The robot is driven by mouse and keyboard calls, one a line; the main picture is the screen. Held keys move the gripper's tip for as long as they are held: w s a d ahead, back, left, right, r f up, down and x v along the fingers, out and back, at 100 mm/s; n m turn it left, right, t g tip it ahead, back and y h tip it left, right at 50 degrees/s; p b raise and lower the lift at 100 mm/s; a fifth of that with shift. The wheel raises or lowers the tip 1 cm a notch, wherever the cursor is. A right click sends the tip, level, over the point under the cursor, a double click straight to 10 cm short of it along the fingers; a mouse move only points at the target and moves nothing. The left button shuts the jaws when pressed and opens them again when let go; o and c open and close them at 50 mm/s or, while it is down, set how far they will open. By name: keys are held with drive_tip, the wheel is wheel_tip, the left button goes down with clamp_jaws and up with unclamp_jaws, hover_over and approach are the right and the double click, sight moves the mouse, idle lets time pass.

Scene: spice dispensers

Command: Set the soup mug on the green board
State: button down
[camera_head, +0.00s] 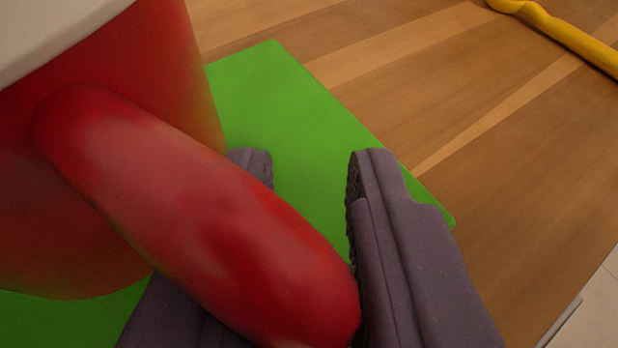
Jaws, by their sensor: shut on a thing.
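The soup mug (150,60) is red with a pale rim or lid and fills the left of the view. Its thick red handle (200,215) reaches down and right between the fingers of my gripper (305,175). My gripper is shut on this handle, with one grey finger on each side. The green board (290,120) lies on the wooden table, behind and below the mug. The mug's lower edge shows against the green; I cannot tell whether it touches the board or hangs just above it. The left finger is partly hidden by the handle.
The striped wooden table (500,150) is bare to the right of the board. A yellow curved object (565,35) lies at the top right. The table's edge and a pale floor show at the bottom right.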

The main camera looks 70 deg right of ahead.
drive_tip(key=shift+w+d, duration=0.15)
drive_tip(key=shift+d, duration=0.3)
wheel_tip(320, 180, down, 4)
drive_tip(key=shift+r+b, duration=0.15)
drive_tip(key=shift+b, duration=1.1)
drive_tip(key=shift+r, duration=0.1)
drive_tip(key=c, duration=1)
unclamp_jaws()
drive_tip(key=p+v, duration=0.4)
drive_tip(key=v, duration=0.8)
